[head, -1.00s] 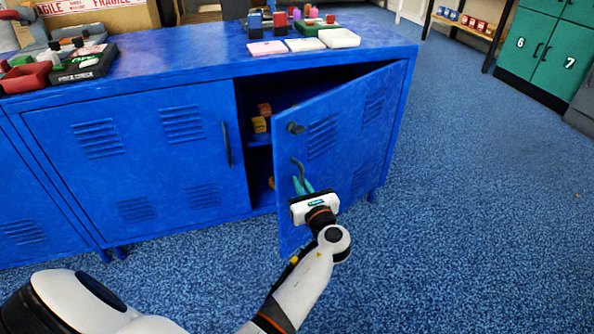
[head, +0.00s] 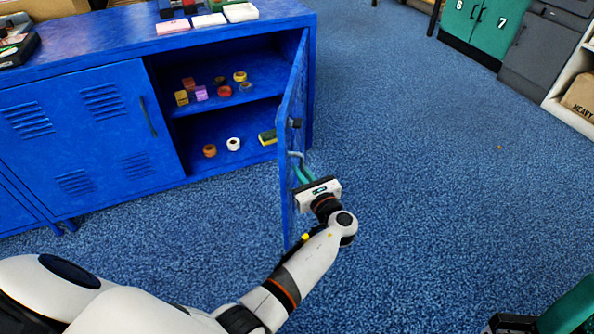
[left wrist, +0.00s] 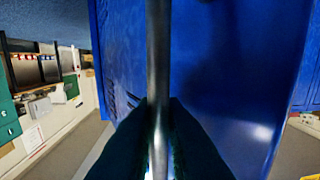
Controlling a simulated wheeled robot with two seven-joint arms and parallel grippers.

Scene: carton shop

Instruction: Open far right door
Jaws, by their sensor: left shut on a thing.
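The far right door (head: 294,140) of the blue locker stands wide open, swung out towards me and seen almost edge-on. My left gripper (head: 301,170) is shut on its grey handle (head: 294,156). In the left wrist view the handle (left wrist: 158,60) runs as a metal bar between the dark fingertips (left wrist: 160,115), with the blue door face (left wrist: 225,70) behind it. The open compartment shows a shelf (head: 265,92) with several small rolls and blocks.
The neighbouring locker door (head: 85,140) is shut. Boxes and pads (head: 240,12) lie on the locker top. Blue carpet (head: 420,160) is clear right of the door. A teal and black thing (head: 570,310) is cut off at the lower right. Teal cabinets (head: 480,25) stand behind.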

